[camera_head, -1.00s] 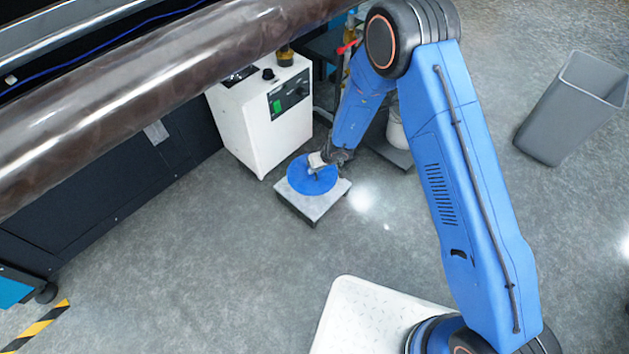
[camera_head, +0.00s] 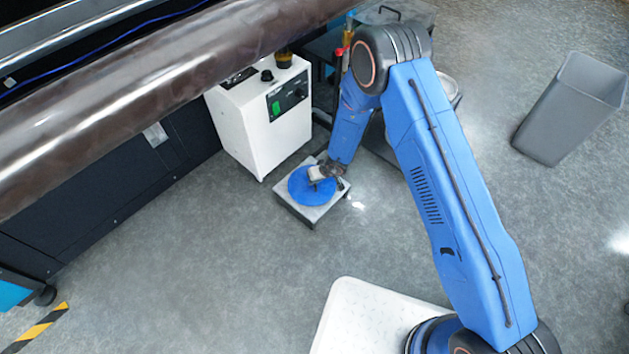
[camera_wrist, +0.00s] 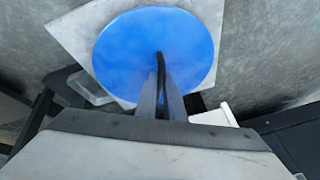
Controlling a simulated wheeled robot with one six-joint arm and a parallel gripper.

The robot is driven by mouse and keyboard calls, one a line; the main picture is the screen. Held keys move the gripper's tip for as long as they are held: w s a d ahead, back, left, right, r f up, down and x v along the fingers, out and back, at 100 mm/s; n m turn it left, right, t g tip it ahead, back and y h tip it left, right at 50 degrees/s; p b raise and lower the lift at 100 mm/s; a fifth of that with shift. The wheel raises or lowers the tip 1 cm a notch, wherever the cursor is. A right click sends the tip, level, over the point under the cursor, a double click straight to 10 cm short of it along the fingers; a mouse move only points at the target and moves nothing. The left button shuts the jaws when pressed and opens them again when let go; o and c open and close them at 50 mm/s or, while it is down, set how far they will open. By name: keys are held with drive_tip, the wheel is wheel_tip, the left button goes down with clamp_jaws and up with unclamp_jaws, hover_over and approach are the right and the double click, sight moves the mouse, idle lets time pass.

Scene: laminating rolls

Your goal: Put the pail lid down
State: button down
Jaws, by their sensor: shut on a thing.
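The pail lid (camera_head: 308,187) is a round blue disc over a low grey square stand (camera_head: 310,213) on the floor. In the wrist view the lid (camera_wrist: 120,50) fills the upper middle, with a pale corner of the stand (camera_wrist: 72,32) showing past its edge. My gripper (camera_head: 318,174) is at the lid's upper side in the head view. In the wrist view my gripper (camera_wrist: 162,90) is shut on the lid's dark handle (camera_wrist: 160,66). I cannot tell whether the lid touches the stand.
A white machine cabinet (camera_head: 262,128) stands close behind the stand. A pail (camera_head: 449,90) shows partly behind my arm. A grey bin (camera_head: 568,110) stands at the right. A large roller (camera_head: 130,105) crosses the upper left.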

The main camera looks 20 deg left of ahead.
drive_tip(key=c, duration=1.9)
unclamp_jaws()
drive_tip(key=shift+f, duration=0.1)
drive_tip(key=shift+o, duration=0.2)
drive_tip(key=v, duration=1.2)
